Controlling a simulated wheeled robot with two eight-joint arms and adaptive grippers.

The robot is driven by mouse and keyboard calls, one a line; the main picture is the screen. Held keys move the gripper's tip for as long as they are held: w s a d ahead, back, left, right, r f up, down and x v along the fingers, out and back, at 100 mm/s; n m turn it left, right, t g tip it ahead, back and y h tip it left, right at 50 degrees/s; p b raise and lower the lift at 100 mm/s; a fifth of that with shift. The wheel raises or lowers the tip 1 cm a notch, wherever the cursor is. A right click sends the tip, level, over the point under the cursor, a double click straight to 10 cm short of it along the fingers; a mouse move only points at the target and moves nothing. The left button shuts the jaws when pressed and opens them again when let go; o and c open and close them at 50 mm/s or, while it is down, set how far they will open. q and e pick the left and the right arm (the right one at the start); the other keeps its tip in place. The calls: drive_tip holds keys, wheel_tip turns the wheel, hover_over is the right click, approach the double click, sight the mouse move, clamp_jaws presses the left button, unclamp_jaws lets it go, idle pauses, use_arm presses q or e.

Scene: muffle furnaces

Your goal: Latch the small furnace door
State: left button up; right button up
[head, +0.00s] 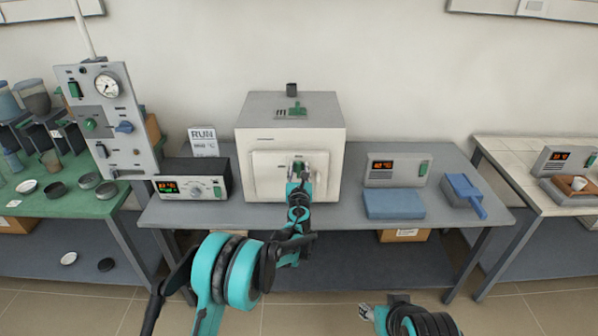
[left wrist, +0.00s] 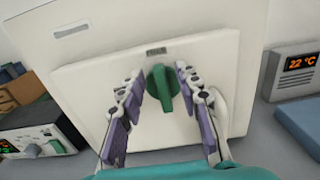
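The small white furnace (head: 290,128) stands on the middle grey bench. Its pale square door (head: 264,178) looks closed against the front, and it also shows in the left wrist view (left wrist: 88,80). A green latch handle (left wrist: 160,90) sits near the door's upper middle and points roughly downward, slightly tilted. My left gripper (head: 299,169) is at the door front. In the left wrist view its purple-padded fingers (left wrist: 160,76) are open on either side of the handle, with visible gaps; contact is not seen. My right gripper (head: 367,312) is low at the bottom edge, away from the bench; its opening is unclear.
A controller box with a lit display (head: 193,183) stands left of the furnace. A grey display unit (head: 398,171), a blue block (head: 394,204) and a blue scoop-like tool (head: 464,190) are to the right.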

use_arm(q)
drive_tip(key=shift+w, duration=0.15)
clamp_jaws()
